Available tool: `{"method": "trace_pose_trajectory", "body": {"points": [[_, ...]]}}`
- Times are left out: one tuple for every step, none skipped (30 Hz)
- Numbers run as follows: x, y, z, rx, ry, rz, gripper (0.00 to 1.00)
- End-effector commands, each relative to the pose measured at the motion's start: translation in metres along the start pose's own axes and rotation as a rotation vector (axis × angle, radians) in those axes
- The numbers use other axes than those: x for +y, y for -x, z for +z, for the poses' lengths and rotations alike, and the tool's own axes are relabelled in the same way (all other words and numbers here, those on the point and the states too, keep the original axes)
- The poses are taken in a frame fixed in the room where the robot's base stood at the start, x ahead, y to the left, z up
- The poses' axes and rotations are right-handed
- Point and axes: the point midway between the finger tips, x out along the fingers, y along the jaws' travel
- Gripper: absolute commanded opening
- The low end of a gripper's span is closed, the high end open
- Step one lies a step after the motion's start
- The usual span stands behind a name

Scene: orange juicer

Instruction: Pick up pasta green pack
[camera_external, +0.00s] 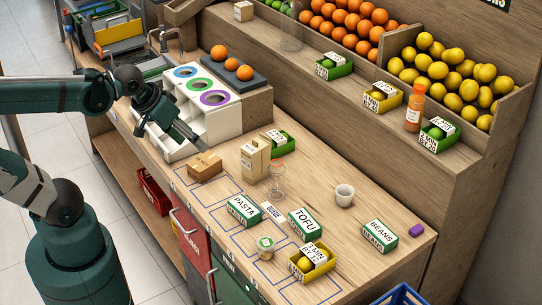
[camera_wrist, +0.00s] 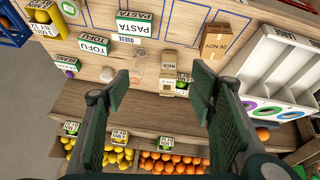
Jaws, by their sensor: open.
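The pasta pack (camera_external: 242,210) is a green and white box with PASTA on its label. It stands on the wooden counter near the front edge, in a blue outlined area. In the wrist view the pasta pack (camera_wrist: 134,25) is at the top, upside down, beyond my fingertips. My gripper (camera_external: 188,137) is above the counter by the white bin unit, up and left of the pack and well apart from it. In the wrist view my gripper (camera_wrist: 163,92) has its two fingers spread wide with nothing held between them.
The beans pack (camera_external: 379,235) is farther right.

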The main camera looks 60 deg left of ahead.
Motion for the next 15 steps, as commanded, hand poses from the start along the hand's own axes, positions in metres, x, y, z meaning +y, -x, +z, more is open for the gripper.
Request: {"method": "trace_pose_trajectory", "body": {"points": [[0.002,-0.003,-0.003,-0.012,0.031,0.001,0.55],[0.003,-0.006,-0.004,-0.02,0.053,0.002,0.55],[0.005,-0.009,-0.006,-0.03,0.083,0.003,0.55],[0.006,-0.011,-0.006,-0.039,0.106,0.003,0.55],[0.007,-0.014,-0.007,-0.047,0.128,0.003,0.55],[0.009,-0.017,-0.008,-0.058,0.158,0.003,0.55],[0.01,-0.02,-0.009,-0.065,0.18,0.002,0.55],[0.011,-0.022,-0.01,-0.074,0.203,0.002,0.55],[0.013,-0.026,-0.01,-0.085,0.233,0.0,0.55],[0.014,-0.028,-0.012,-0.093,0.254,-0.001,0.55],[0.015,-0.031,-0.012,-0.101,0.276,-0.002,0.55],[0.016,-0.035,-0.013,-0.112,0.306,-0.004,0.55],[0.018,-0.037,-0.013,-0.12,0.328,-0.006,0.55],[0.019,-0.04,-0.014,-0.127,0.35,-0.008,0.55],[0.02,-0.044,-0.014,-0.139,0.379,-0.011,0.55]]}}
